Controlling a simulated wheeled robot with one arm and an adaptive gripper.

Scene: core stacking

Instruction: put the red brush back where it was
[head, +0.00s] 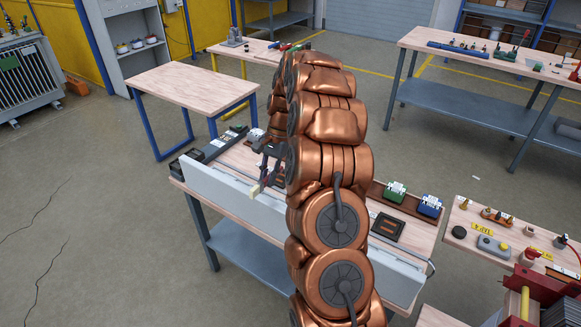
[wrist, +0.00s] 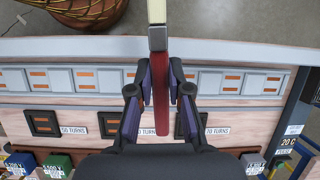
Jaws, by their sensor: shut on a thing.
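The brush shows in the wrist view with a red handle (wrist: 160,88), a grey metal collar and pale bristles at the top edge. My gripper (wrist: 160,92) is shut on the red handle, one dark finger on each side. The bristles point away from the palm, past the bench's edge in this view. In the head view my gripper (head: 267,168) is over the left half of the middle workbench (head: 239,158), and the pale bristle end (head: 256,190) hangs below it, near the grey front panel. My arm hides much of the bench there.
A row of grey pieces with orange bars (wrist: 99,79) lies along the bench edge. Black frames (wrist: 43,123) with TURNS labels sit behind it. A green box (head: 394,191) and a blue box (head: 429,206) stand right of my arm. A bare table (head: 190,88) stands back left.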

